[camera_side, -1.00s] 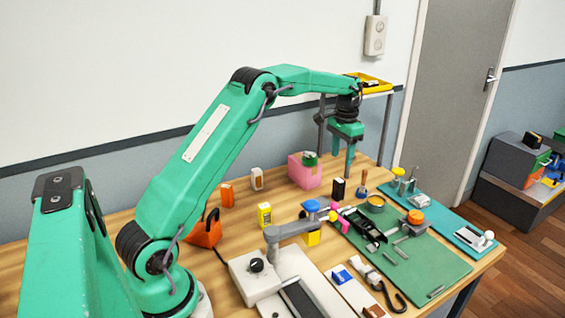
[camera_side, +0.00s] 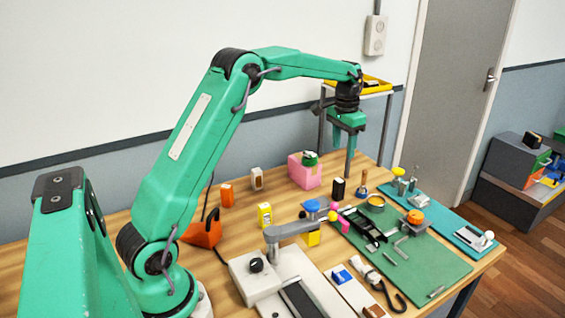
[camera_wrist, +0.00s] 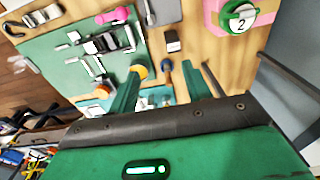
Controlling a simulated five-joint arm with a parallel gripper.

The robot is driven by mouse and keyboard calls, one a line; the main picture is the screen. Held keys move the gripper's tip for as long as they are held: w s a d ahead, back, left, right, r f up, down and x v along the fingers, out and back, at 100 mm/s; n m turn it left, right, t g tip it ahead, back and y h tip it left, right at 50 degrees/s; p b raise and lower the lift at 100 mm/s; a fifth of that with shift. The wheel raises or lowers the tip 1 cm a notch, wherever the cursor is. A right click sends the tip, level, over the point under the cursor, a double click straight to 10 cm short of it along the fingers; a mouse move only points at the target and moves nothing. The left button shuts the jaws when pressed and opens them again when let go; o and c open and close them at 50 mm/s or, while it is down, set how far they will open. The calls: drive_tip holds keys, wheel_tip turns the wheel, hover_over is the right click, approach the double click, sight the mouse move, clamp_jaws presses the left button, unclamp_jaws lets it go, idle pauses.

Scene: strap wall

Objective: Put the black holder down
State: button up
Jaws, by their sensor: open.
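A small upright black block with a pale top (camera_side: 338,188), which looks like the black holder, stands on the wooden table beside the green mat. It also shows in the wrist view as a dark block (camera_wrist: 172,45), past the fingertips and between their lines. My gripper (camera_side: 341,158) is open and empty, pointing down above and behind the block, apart from it.
A wooden-handled tool (camera_side: 363,188) stands close right of the block. A pink box with a green reel (camera_side: 305,172) is to its left. The green mat (camera_side: 440,266) carries a black fixture (camera_side: 362,226). A shelf with a yellow tray (camera_side: 372,84) is behind my gripper.

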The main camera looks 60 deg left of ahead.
drive_tip(key=s+d+r+t, duration=0.1)
drive_tip(key=s+d+r, duration=0.4)
drive_tip(key=s, duration=0.2)
drive_tip(key=s+d+r+t, duration=0.1)
drive_tip(key=s+d+r, duration=0.4)
drive_tip(key=s, duration=0.3)
drive_tip(key=s+d+f+t, duration=0.1)
drive_tip(key=s+d+f, duration=0.1)
drive_tip(key=s, duration=0.6)
drive_tip(key=s+d+f+t, duration=0.2)
drive_tip(key=s+d, duration=0.1)
drive_tip(key=s, duration=0.6)
drive_tip(key=shift+s, duration=0.15)
drive_tip(key=shift+d, duration=0.1)
